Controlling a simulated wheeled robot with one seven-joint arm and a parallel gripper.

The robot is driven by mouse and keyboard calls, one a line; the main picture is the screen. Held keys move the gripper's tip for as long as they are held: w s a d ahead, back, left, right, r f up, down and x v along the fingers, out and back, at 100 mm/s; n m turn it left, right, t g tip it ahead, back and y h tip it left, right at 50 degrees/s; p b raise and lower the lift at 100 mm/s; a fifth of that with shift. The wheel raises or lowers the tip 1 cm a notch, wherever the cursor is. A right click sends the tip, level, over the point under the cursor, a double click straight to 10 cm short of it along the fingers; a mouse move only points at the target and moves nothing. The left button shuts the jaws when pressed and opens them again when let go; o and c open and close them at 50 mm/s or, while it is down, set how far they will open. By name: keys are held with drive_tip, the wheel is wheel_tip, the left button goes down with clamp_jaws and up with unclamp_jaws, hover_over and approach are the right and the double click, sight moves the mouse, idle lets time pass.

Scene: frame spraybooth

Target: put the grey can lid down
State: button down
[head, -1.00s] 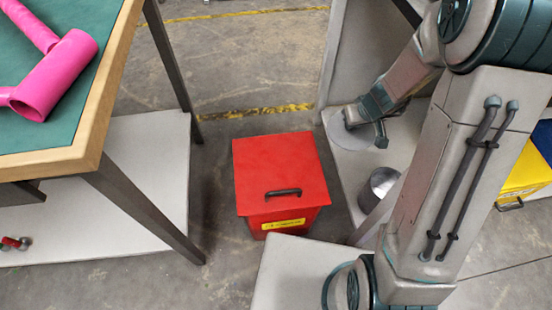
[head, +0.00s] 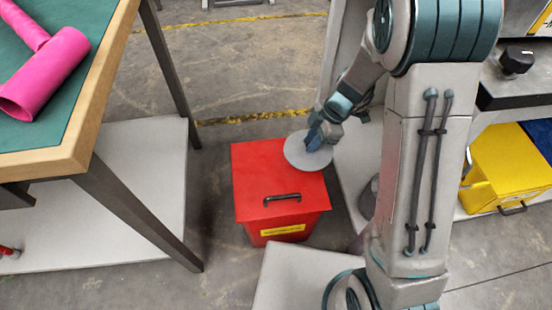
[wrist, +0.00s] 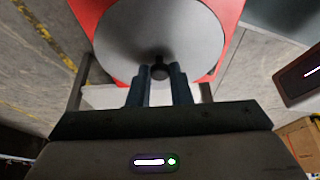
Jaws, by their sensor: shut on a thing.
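The grey can lid (head: 297,152) is a flat round disc with a small dark knob. My gripper (head: 318,138) is shut on the knob and holds the lid over the back right corner of the red box's top. In the wrist view the lid (wrist: 158,30) fills the top middle, with my gripper's fingers (wrist: 159,78) closed around its knob and the red box behind it. I cannot tell whether the lid touches the box. The grey can (head: 368,197) is mostly hidden behind my arm, on the shelf to the right.
The red box (head: 262,180) has a black handle on its top and stands on the floor. A green-topped table (head: 90,85) with pink pipes (head: 50,75) is at the left. A yellow box (head: 505,165) sits at the right. Floor between the table and red box is clear.

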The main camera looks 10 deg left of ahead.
drive_tip(key=a+f, duration=0.2)
drive_tip(key=a, duration=0.1)
drive_tip(key=a+f+b, duration=0.1)
drive_tip(key=a+f, duration=0.1)
drive_tip(key=a, duration=0.1)
drive_tip(key=a+f+b, duration=0.1)
drive_tip(key=a+f, duration=0.1)
drive_tip(key=a, duration=0.1)
drive_tip(key=shift+w+a, duration=0.15)
drive_tip(key=shift+a, duration=0.2)
drive_tip(key=shift+f+b, duration=0.8)
drive_tip(key=shift+f, duration=1.15)
drive_tip(key=shift+f, duration=0.15)
drive_tip(key=c, duration=1.3)
unclamp_jaws()
